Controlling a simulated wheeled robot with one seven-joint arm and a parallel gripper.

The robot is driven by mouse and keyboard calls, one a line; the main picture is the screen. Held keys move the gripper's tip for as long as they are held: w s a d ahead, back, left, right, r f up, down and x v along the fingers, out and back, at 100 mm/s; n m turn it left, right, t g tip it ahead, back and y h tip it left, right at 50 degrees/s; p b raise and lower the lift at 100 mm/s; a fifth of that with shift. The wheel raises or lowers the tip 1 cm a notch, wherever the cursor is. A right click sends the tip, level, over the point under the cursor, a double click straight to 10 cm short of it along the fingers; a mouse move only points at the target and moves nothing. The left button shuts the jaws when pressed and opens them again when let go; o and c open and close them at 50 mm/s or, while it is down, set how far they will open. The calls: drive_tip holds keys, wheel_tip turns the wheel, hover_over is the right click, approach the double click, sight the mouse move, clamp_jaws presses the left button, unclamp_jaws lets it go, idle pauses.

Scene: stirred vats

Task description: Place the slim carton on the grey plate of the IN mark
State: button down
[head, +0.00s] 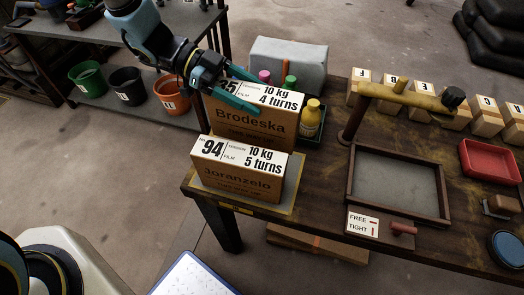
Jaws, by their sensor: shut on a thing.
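My gripper (243,90) has teal fingers and is shut on the top of the brown Brodeska carton (250,122), whose white label reads 10 kg, 4 turns. A second brown carton, marked 94 Joranzelo (237,178), 10 kg, 5 turns, stands in front of it. This front carton is on a flat grey plate (289,196) at the table's left corner. Which carton is meant by slim is not clear from the print. The Brodeska carton's base is hidden behind the front carton, so I cannot tell whether it touches anything. No readable IN mark shows.
A yellow bottle (310,119) and other bottles stand right behind the Brodeska carton, before a grey block (288,62). A framed grey tray (396,184) with a post and yellow bar is to the right. Lettered boxes (487,118) and a red tray (490,160) lie further right.

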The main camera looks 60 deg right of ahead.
sight(206, 98)
drive_tip(key=shift+f+p, duration=0.95)
drive_tip(key=shift+f, duration=3.4)
unclamp_jaws()
drive_tip(key=b+v, duration=0.4)
drive_tip(key=v, duration=0.8)
drive_tip(key=shift+w+r, duration=0.1)
drive_tip(key=shift+r, duration=0.1)
